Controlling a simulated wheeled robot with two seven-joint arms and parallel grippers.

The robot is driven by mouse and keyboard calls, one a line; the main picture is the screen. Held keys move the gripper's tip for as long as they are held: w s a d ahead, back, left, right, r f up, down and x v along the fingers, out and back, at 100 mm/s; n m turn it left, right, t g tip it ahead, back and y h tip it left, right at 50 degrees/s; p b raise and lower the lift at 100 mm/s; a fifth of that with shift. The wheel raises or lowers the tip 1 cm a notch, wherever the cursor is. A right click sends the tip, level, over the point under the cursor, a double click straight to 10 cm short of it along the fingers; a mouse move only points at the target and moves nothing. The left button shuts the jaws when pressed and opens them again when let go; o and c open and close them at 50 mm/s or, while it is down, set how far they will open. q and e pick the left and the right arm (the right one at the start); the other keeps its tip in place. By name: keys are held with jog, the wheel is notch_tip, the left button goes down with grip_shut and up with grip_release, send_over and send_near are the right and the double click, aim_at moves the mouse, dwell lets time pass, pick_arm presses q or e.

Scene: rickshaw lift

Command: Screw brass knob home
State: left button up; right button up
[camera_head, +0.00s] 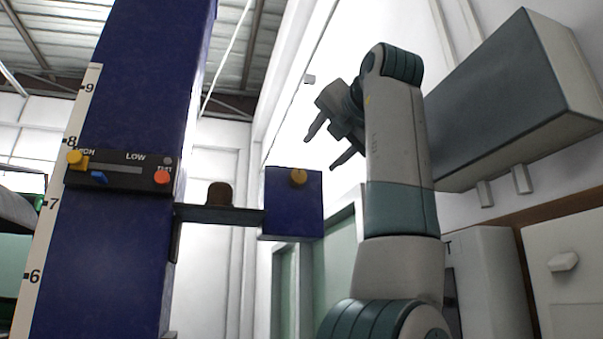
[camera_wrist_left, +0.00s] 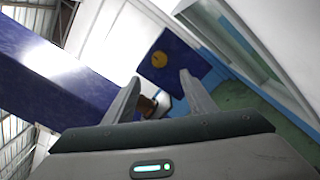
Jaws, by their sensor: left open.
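The round brass knob (camera_head: 298,176) sits at the upper part of the front face of a blue block (camera_head: 293,212). The block is at the end of a dark bracket that sticks out from the blue column. My left gripper (camera_head: 324,152) is open and empty, above and to the right of the block. In the left wrist view the knob (camera_wrist_left: 159,59) shows beyond the gap between the open fingers (camera_wrist_left: 161,80), apart from them. How far the knob is screwed in cannot be told. My right gripper is not in view.
A brown rounded peg (camera_head: 219,194) stands on the bracket (camera_head: 222,214). The blue column (camera_head: 110,255) carries a scale and a HIGH/LOW panel (camera_head: 122,172) with yellow, blue and orange controls. A grey wall cabinet (camera_head: 500,100) is at the right.

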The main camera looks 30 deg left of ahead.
aim_at(300, 176)
pick_arm(q)
jog(key=p+x, duration=0.5)
jog(key=x, duration=0.9)
jog(key=shift+r, duration=0.1)
jog(key=shift+w+a, duration=0.45)
jog(key=shift+a, duration=0.05)
jog(key=shift+s, duration=0.1)
jog(key=c, duration=1)
